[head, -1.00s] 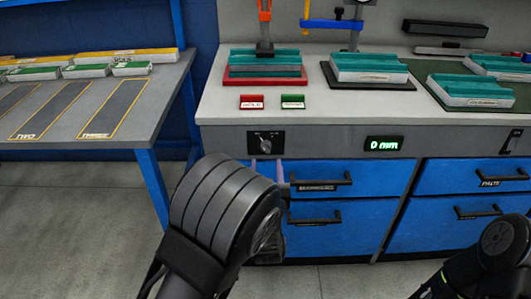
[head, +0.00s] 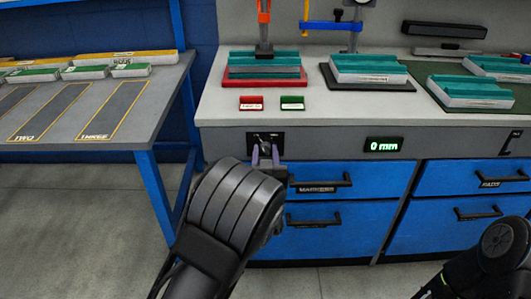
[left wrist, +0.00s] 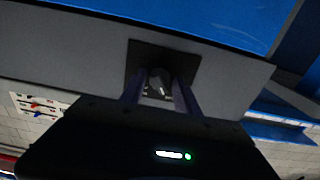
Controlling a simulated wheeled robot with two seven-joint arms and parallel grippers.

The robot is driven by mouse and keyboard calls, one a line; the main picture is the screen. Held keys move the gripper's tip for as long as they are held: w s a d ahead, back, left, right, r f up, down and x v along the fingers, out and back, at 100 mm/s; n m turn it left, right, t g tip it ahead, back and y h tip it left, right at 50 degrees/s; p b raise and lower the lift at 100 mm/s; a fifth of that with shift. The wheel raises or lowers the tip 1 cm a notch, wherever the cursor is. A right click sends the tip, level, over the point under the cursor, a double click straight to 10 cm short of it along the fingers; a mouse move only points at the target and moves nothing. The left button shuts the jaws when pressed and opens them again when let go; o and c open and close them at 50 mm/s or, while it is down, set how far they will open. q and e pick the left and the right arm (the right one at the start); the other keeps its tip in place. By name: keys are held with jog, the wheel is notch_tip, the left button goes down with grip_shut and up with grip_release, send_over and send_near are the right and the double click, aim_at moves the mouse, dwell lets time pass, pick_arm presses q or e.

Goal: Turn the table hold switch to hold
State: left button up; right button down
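The table hold switch (head: 265,139) is a small knob on a black plate on the grey front panel of the bench, left of the display. My left gripper (head: 266,155) is in front of it, with its two purple fingers on either side of the knob. In the left wrist view the knob (left wrist: 158,84) sits between the two fingertips (left wrist: 160,92), on its dark plate. The fingers look apart; I cannot tell whether they touch the knob. My right arm shows at the lower right, but its gripper is out of view.
A green "0 mm" display (head: 384,145) is right of the switch. Blue drawers with black handles (head: 320,183) lie just below. Red (head: 251,103) and green (head: 292,103) labels lie on the bench top above. A side table (head: 130,130) stands at the left.

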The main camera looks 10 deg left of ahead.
pick_arm(q)
grip_shut()
jog(key=shift+m, duration=0.5)
jog(key=m+p, duration=0.1)
jog(key=m, duration=0.1)
jog(key=shift+m, duration=0.4)
jog(key=m+p, duration=0.1)
jog(key=m, duration=0.2)
jog(key=shift+r+m, duration=0.1)
jog(key=shift+m, duration=0.2)
jog(key=m+p, duration=0.1)
jog(key=m, duration=0.2)
jog(key=shift+m+p, duration=0.7)
jog(key=shift+m, duration=1.1)
